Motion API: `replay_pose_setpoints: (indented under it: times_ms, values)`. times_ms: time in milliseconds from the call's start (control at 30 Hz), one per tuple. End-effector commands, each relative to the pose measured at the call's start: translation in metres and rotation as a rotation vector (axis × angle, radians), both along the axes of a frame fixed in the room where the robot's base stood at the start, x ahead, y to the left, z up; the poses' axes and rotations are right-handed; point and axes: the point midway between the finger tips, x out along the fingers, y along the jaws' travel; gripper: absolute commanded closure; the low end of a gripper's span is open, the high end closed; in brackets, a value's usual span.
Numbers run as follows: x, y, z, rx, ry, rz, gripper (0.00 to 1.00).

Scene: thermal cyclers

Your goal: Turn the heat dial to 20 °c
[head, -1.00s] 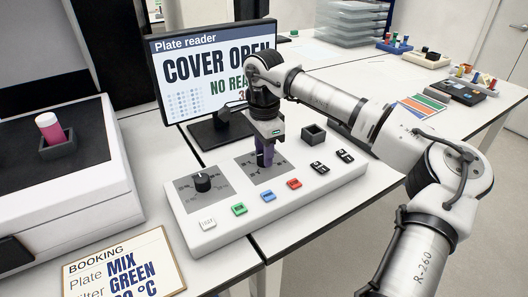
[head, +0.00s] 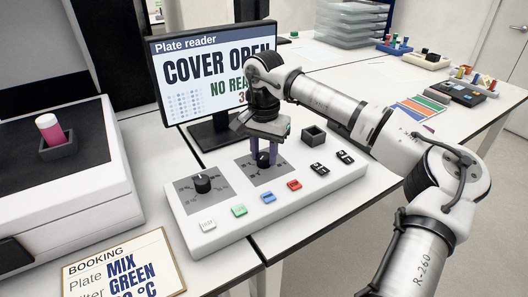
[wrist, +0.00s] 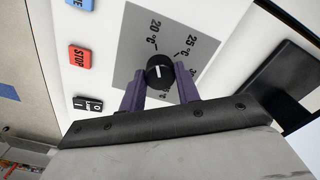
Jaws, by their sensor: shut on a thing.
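The heat dial (wrist: 160,72) is a round black knob with a white pointer line. It stands on a grey plate (wrist: 130,50) marked "20 °C" and "25 °C", with other marks partly hidden. My gripper (wrist: 160,84) has its two purple fingers on either side of the dial and is shut on it. In the head view the dial (head: 263,160) is between the fingertips, on the right-hand grey plate of the white control panel (head: 225,233). I cannot tell exactly which mark the pointer line meets.
A second black dial (head: 202,184) stands to the left. White, green (head: 239,210), blue and red (head: 294,185) buttons line the panel front, with black switches (head: 319,168) at right. Behind is a monitor (head: 212,65) reading "COVER OPEN". A booking card (head: 122,270) lies at front left.

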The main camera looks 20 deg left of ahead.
Motion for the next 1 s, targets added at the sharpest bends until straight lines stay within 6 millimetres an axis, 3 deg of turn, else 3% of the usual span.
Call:
replay_pose_setpoints:
  times_ms: [500,533,667,1000]
  values:
    - [0.0004,0.0005,0.0015,0.002,-0.003,0.019,0.91]
    - [0.0004,0.0005,0.0015,0.002,-0.003,0.019,0.65]
    - [0.0003,0.0004,0.0011,0.002,-0.002,0.019,0.48]
    - [0.0002,0.0001,0.0024,0.0,-0.001,0.018,0.46]
